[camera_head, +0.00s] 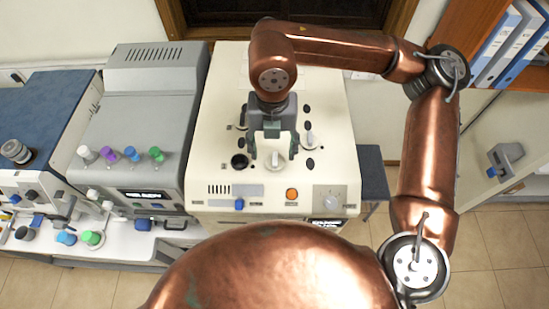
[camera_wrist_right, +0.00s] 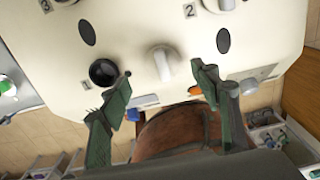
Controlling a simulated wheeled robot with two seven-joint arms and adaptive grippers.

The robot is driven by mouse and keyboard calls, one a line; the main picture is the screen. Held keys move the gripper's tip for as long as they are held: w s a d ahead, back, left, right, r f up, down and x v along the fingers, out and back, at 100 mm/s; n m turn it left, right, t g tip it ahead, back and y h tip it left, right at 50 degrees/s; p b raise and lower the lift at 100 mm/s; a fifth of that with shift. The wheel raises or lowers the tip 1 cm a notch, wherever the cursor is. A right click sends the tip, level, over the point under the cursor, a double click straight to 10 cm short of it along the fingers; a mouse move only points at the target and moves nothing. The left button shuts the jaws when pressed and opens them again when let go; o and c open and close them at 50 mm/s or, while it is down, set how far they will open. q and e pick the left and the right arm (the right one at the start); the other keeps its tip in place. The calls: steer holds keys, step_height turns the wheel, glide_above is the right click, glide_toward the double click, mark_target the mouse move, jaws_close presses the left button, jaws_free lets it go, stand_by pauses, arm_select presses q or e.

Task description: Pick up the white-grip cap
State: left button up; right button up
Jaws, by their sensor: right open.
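A white-grip cap (camera_head: 275,161) stands on the cream machine's top, with a pale upright grip on a round base. In the right wrist view this cap (camera_wrist_right: 161,62) lies between and just beyond the fingertips. My right gripper (camera_head: 272,147) points down over the machine, open and empty, with its green fingers on either side of the cap. The same open fingers show in the right wrist view (camera_wrist_right: 161,80). I cannot tell whether they touch the cap. Another white-grip cap (camera_head: 308,139) stands to the right. My left gripper is not in view.
A grey machine (camera_head: 150,112) at left carries white, purple, blue and green caps. Blue binders (camera_head: 510,45) stand at right.

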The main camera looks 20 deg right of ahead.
mark_target(275, 158)
steer(key=f+p, duration=0.1)
steer(key=f, duration=0.2)
steer(key=shift+w+d+f+p, duration=0.1)
steer(key=shift+d+f+p, duration=0.15)
steer(key=shift+d+p, duration=0.15)
steer(key=shift+a+f, duration=0.1)
steer(key=shift+f, duration=0.3)
steer(key=shift+c, duration=0.2)
steer(key=c, duration=0.9)
